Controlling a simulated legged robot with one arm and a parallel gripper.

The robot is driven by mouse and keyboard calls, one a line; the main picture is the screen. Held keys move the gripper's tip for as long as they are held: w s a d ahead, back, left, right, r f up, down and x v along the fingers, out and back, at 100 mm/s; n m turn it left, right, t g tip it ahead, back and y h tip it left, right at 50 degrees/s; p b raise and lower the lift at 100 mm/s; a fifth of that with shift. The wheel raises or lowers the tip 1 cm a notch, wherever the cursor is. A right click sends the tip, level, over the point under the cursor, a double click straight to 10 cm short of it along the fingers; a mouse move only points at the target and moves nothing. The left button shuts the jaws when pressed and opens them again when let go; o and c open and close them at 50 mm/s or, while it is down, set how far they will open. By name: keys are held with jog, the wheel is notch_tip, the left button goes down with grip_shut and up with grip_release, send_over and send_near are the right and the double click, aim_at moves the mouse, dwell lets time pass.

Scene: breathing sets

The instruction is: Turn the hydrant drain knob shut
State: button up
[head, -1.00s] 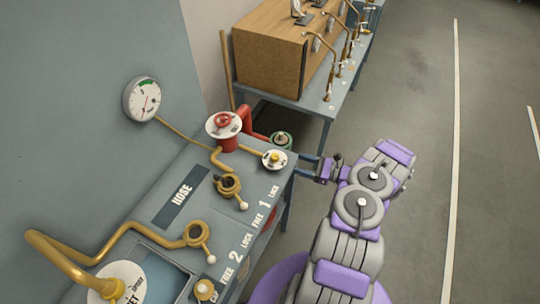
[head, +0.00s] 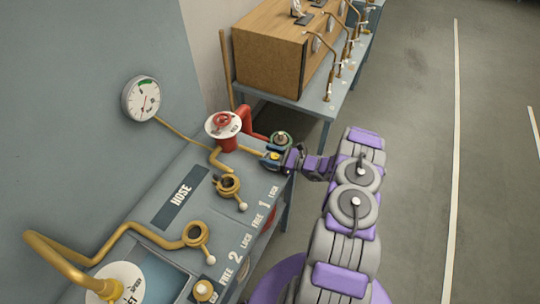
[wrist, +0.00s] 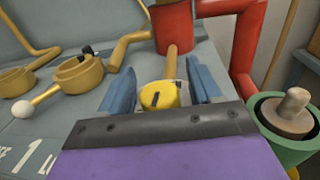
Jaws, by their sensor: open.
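The drain knob (wrist: 160,96) is a small round yellow knob with a dark mark on its top, at the end of a brass pipe. In the wrist view it sits between the two blue fingers of my open gripper (wrist: 163,92), with a gap on each side. In the head view my gripper (head: 272,157) is over the knob's place at the bench's far right corner and largely hides it. The red hydrant (head: 228,143) with a red handwheel and white dial stands just left of it.
A green-rimmed fitting (wrist: 285,115) stands close right of my gripper, beside a red pipe (wrist: 243,60). A brass hose ring with a white-tipped lever (head: 228,187) lies nearer on the bench. A gauge (head: 141,98) hangs on the wall. The floor at right is clear.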

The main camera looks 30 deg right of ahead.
jog(key=shift+d, duration=0.1)
jog(key=shift+c, duration=0.2)
jog(key=shift+c, duration=0.7)
jog(key=c, duration=0.8)
